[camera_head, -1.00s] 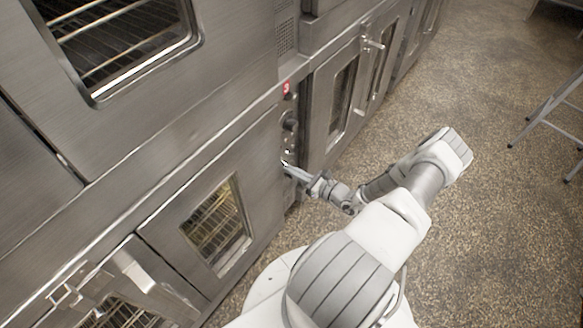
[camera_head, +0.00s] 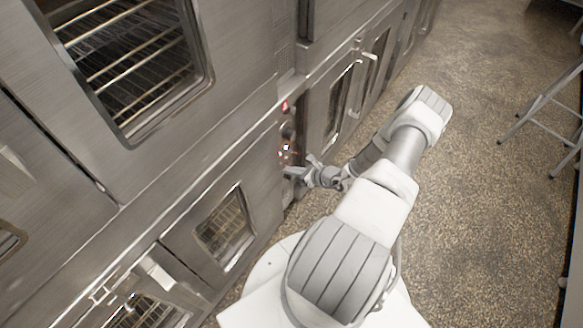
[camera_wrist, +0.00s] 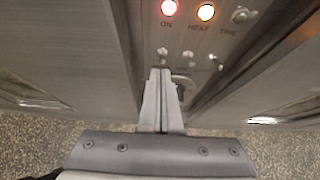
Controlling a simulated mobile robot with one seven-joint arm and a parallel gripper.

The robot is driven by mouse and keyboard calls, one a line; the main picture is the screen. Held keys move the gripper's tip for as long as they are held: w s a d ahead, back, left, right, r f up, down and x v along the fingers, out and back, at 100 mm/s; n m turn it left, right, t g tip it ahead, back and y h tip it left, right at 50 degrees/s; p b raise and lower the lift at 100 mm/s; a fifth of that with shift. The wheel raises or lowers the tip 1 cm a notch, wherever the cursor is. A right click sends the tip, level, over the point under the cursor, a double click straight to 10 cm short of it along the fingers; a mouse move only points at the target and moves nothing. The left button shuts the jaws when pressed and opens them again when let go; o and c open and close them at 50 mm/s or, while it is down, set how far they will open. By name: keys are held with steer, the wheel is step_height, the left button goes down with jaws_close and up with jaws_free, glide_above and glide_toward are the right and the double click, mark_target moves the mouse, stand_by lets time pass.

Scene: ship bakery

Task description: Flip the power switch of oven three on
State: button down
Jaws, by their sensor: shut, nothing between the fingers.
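The control panel of the lower oven (camera_head: 289,133) is a narrow strip beside its door, with a red label at its top that read 3 a moment ago. In the wrist view, a pinkish-red lamp (camera_wrist: 169,8) marked ON and an orange lamp (camera_wrist: 206,12) marked HEAT glow; the TIME lamp (camera_wrist: 240,14) is dark. Below them is a row of small toggle switches (camera_wrist: 187,55). My gripper (camera_wrist: 160,72) is shut and empty, its tips just below the leftmost switch (camera_wrist: 162,52); I cannot tell whether they touch it. My gripper (camera_head: 290,171) is at the panel's lower part in the head view.
The lower oven door (camera_head: 228,225) with a window is left of the panel. Another oven (camera_head: 340,105) with a protruding handle stands to the right. An upper oven (camera_head: 130,70) is above. A metal stand (camera_head: 545,110) is at the far right; the speckled floor between is clear.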

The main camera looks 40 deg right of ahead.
steer(key=shift+r+p, duration=0.65)
steer(key=shift+p, duration=0.05)
steer(key=shift+s+r, duration=0.1)
steer(key=shift+r, duration=0.05)
